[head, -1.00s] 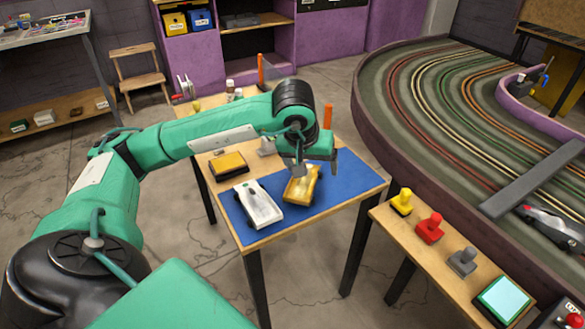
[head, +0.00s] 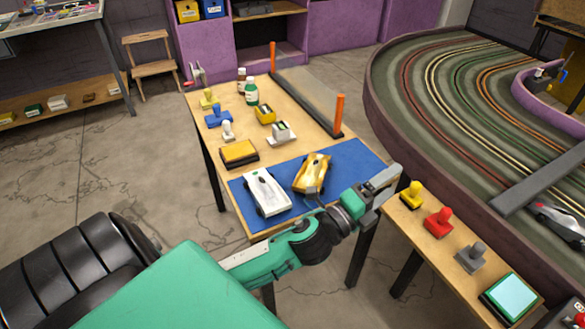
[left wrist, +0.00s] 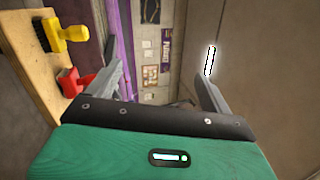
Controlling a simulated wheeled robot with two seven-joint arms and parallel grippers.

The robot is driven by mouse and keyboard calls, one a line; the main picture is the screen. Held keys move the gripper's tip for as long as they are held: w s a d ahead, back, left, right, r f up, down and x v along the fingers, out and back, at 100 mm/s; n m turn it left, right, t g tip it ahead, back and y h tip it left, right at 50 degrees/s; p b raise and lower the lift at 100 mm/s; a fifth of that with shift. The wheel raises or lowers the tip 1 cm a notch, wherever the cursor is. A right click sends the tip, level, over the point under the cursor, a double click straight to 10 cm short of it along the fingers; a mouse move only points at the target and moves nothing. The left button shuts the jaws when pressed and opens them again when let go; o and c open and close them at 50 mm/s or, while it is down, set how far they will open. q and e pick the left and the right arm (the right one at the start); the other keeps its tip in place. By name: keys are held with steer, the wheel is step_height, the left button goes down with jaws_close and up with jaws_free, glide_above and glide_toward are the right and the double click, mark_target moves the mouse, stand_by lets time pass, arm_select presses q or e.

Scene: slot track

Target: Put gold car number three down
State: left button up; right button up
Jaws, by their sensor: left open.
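The gold car (head: 312,172) rests on the blue mat (head: 347,156) on the wooden table. A white car (head: 265,191) lies beside it on the left, on the same mat. My left gripper (head: 386,182) is past the mat's right front corner, clear of the gold car. It is open and empty; its two fingers stand apart in the left wrist view (left wrist: 160,85). No number can be read on the gold car. My right gripper is not in view.
A yellow stamp (head: 412,194), a red stamp (head: 437,222) and a grey stamp (head: 471,257) stand on the side bench near my left gripper. Stamps, bottles and an orange-posted frame (head: 307,103) occupy the table's far part.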

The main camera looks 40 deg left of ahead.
arm_select(q)
steer(key=s+a+f+n+g+y, duration=0.3)
steer(key=f+n+g, duration=0.1)
steer(key=f+n, duration=0.4)
steer(key=s+a+f+n+g+y, duration=0.3)
steer(key=f+n+y, duration=0.15)
steer(key=f, duration=0.55)
steer(key=s+d+f+n+g+h, duration=0.1)
steer(key=s+f+n+g, duration=0.3)
steer(key=s+f, duration=0.3)
steer(key=s+d+f+n+g+h, duration=0.1)
steer(key=s+f+n+g, duration=0.3)
steer(key=s+f, duration=0.3)
steer(key=s+g, duration=0.1)
steer(key=s, duration=0.3)
steer(key=shift+s+n+g, duration=0.3)
steer(key=shift+s+n, duration=0.05)
steer(key=shift+s, duration=0.05)
